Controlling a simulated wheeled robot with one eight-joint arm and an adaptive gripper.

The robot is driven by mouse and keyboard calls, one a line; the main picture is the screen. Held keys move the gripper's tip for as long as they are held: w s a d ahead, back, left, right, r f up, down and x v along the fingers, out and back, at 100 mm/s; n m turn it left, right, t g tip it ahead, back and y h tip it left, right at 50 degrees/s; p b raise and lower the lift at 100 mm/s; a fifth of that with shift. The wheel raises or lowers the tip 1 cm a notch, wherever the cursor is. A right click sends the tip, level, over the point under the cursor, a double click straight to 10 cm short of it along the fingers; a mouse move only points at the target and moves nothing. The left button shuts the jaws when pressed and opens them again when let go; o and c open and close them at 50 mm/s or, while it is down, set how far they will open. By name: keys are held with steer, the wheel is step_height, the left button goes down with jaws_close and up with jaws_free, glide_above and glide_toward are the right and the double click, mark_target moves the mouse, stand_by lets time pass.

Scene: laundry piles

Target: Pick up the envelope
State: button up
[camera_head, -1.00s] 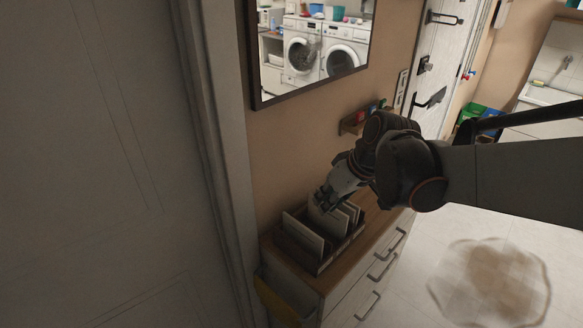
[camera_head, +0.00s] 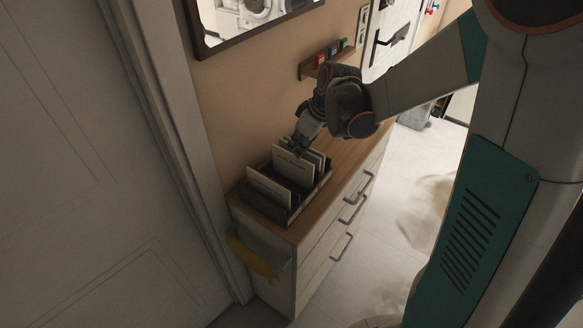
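Several pale envelopes stand upright in a dark divided holder (camera_head: 281,208) on a wooden-topped drawer cabinet (camera_head: 328,190). One envelope (camera_head: 293,166) with faint writing stands higher than the others, directly under my gripper (camera_head: 298,151). Another envelope (camera_head: 268,187) leans in the front left slot. My gripper points down, with its fingertips at the top edge of the higher envelope. The fingers are small and dark here, so I cannot tell whether they are closed on it.
A wall rack with coloured items (camera_head: 328,57) is above the cabinet, behind my arm. A framed mirror (camera_head: 250,22) hangs at upper left. A yellow cloth (camera_head: 251,257) hangs at the cabinet's side. A pale door (camera_head: 80,160) fills the left. Floor right of the cabinet is open.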

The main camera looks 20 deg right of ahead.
mark_target(292, 154)
steer(key=shift+b+x, duration=0.85)
steer(key=shift+x, duration=1.95)
steer(key=shift+a+r, duration=0.1)
jaws_close()
steer(key=shift+r, duration=0.1)
step_height(292, 154, up, 20)
steer(key=p, duration=0.5)
